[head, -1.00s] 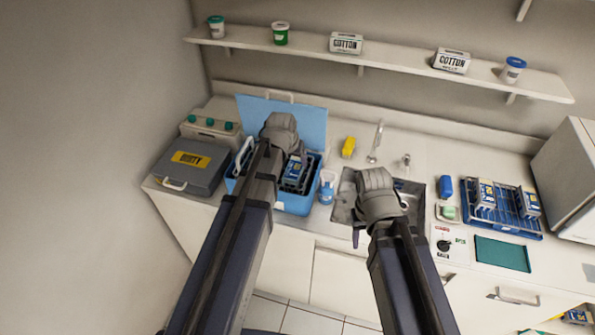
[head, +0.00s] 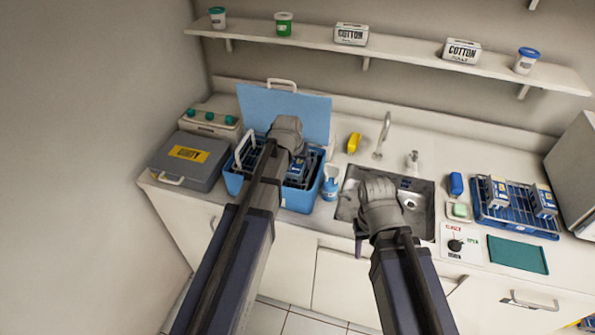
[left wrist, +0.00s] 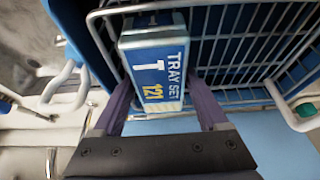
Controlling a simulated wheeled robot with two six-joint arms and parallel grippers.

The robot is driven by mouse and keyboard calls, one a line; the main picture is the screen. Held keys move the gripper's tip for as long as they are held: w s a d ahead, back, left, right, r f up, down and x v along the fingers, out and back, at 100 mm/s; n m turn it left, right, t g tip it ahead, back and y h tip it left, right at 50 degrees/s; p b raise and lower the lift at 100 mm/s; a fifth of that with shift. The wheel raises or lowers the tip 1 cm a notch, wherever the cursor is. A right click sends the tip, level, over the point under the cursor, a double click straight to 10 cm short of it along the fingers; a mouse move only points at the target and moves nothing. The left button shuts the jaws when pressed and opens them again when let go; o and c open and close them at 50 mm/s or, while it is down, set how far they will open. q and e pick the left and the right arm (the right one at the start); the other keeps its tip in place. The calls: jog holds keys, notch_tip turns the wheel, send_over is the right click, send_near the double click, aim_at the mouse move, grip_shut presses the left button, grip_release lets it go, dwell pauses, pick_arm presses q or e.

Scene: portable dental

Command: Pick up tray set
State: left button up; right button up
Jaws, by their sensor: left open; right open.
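A tray set box (left wrist: 156,72), blue and white with the label "TRAY SET T 121", stands in a wire rack (left wrist: 240,45) in the left wrist view. In the head view the box (head: 299,167) sits inside the open blue case (head: 297,200). My left gripper (left wrist: 160,88) is open, its two purple fingers on either side of the box's near end; I cannot tell whether they touch it. In the head view the left gripper (head: 288,150) is over the case, with its fingertips hidden. My right gripper (head: 372,230) is over the sink's front, its fingers mostly hidden.
A grey case marked "DIRTY" (head: 187,160) is left of the blue case. A blue bottle (head: 330,185) stands between the blue case and the sink (head: 425,190). A blue rack (head: 515,222) with more boxes and a green mat (head: 517,254) lie right.

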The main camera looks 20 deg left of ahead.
aim_at(297, 161)
pick_arm(q)
grip_shut()
dwell(0.6)
jog(key=shift+r, duration=0.1)
notch_tip(297, 161, up, 10)
jog(key=p, duration=1)
